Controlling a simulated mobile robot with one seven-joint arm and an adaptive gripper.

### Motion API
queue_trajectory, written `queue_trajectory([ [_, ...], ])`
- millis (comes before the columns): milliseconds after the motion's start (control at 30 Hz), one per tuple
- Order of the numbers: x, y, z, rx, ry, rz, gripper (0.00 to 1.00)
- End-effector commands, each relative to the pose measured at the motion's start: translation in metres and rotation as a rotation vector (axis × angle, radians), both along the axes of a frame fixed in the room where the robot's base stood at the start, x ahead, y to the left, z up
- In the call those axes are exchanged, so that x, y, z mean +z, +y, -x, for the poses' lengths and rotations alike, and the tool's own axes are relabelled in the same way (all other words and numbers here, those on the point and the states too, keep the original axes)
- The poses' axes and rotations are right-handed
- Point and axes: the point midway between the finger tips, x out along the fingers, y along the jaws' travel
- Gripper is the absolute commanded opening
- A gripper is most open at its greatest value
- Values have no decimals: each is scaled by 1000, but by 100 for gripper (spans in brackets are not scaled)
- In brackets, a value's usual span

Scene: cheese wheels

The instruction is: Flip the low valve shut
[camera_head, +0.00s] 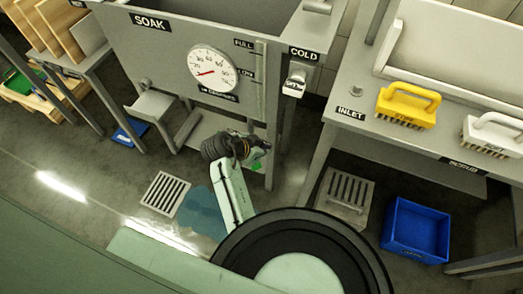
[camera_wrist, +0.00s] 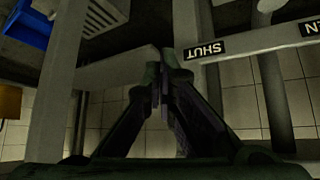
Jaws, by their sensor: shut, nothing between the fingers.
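My gripper (camera_head: 262,150) is low beside the front of the soak tank (camera_head: 130,45), near its right leg. In the wrist view its two dark fingers (camera_wrist: 161,78) are together, with nothing between them. A black label reading SHUT (camera_wrist: 205,49), upside down, is on a grey bar just right of the fingertips. A second label (camera_wrist: 311,28), cut off by the right edge, shows only a letter or two. I cannot make out the low valve's handle for certain in either view. A small green patch (camera_head: 256,166) shows just below my gripper in the head view.
A bench at right holds a yellow brush (camera_head: 408,104) and a white brush (camera_head: 490,135). A blue crate (camera_head: 416,230) and floor grates (camera_head: 166,194) are on the floor.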

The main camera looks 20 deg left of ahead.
Motion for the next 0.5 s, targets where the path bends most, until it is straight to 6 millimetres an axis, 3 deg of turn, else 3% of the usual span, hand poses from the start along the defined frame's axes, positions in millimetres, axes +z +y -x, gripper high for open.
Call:
queue_trajectory([
  [267, -45, -21, -34, -3, 2, 1, 0],
  [500, -49, -5, -8, 1, 2, 0, 0],
])
